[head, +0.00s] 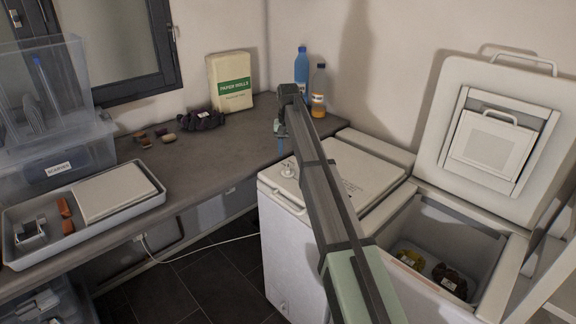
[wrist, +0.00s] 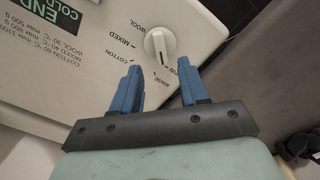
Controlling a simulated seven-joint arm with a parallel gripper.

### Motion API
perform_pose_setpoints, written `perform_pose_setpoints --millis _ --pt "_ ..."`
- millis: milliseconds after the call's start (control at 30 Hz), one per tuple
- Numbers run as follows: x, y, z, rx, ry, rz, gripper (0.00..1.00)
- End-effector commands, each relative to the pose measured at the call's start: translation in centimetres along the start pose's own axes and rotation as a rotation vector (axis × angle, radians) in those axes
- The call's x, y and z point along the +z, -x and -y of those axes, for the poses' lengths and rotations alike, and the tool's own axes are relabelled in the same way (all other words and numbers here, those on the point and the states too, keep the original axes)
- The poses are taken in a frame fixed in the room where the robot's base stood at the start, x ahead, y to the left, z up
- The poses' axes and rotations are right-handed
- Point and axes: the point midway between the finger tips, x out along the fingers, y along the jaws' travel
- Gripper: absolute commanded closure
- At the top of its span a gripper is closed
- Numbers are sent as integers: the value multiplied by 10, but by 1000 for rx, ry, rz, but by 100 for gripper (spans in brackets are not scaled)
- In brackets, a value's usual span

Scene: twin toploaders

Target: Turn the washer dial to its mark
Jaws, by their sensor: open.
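The white washer dial (wrist: 160,45) sits on the washer's pale top panel, ringed by printed words such as WOOL, MIXED, COTTON and RINSE. A thin line shows on the dial's face, on the side nearer my gripper. In the head view the dial (head: 289,169) is near the back left corner of the closed washer (head: 350,178). My gripper (wrist: 158,68) is open and empty, its blue fingers spread with the dial just beyond and between their tips. The fingers do not appear to touch it. A sign with END and COLD (wrist: 58,18) shows at the upper left.
The second washer (head: 470,235) stands open on the right, its lid (head: 440,150) raised, with items inside. A counter (head: 225,150) runs along the left with a tray (head: 20,257), clear bins (head: 60,165), a paper bag (head: 230,82) and two bottles (head: 318,95).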

Motion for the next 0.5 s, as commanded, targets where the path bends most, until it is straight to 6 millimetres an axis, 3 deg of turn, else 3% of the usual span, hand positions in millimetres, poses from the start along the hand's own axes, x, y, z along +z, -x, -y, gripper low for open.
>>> perform_pose_setpoints --millis 200,500 --pt "1 -38 0 0 1 1 56" --pt "0 -65 0 0 1 0 56"
